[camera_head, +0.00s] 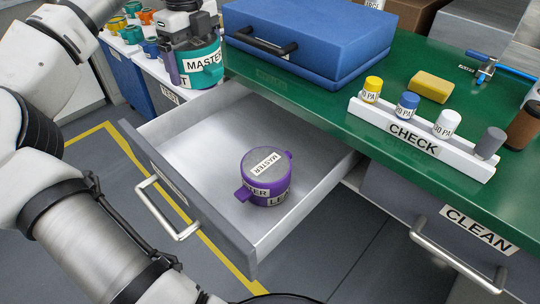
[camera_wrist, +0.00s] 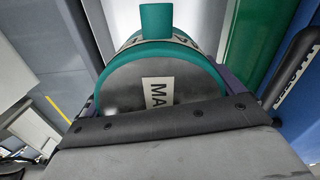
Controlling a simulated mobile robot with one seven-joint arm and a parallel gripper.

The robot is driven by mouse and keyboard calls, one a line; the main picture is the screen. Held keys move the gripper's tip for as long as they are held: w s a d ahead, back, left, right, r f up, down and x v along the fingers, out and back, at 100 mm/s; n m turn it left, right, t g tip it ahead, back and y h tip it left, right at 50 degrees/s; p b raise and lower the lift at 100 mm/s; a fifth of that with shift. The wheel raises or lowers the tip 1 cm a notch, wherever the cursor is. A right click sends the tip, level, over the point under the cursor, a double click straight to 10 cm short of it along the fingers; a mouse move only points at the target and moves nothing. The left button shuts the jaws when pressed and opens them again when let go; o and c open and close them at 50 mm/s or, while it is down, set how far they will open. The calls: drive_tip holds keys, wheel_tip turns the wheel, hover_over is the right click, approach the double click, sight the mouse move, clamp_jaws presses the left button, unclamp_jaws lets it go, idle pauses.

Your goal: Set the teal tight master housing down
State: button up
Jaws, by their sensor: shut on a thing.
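The teal master housing (camera_head: 207,70), with a dark top and a white MASTER label, is at the upper middle of the head view. My gripper (camera_head: 188,58) is shut on it from above, with one finger showing on its left side. The housing looks upright, beside the left end of the green bench. I cannot tell whether its base touches the white surface (camera_head: 158,82) or hangs just above. In the wrist view the teal housing (camera_wrist: 195,52) fills the upper middle, with its grey face and part of its label showing. Its underside is hidden.
An open drawer (camera_head: 190,124) holds a purple MASTER housing (camera_head: 268,182). A blue case (camera_head: 315,45) lies on the green bench close to the right of my gripper. Several small coloured parts stand behind left. A white CHECK rack (camera_head: 425,140) stands on the bench.

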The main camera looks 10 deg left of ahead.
drive_tip(key=shift+s+d+n, duration=0.1)
drive_tip(key=shift+n, duration=0.2)
drive_tip(key=shift+f, duration=0.35)
wheel_tip(320, 180, down, 19)
drive_tip(key=shift+b, duration=1)
drive_tip(key=shift+f, duration=0.15)
drive_tip(key=o, duration=1.1)
wheel_tip(320, 180, up, 12)
drive_tip(key=p, duration=0.1)
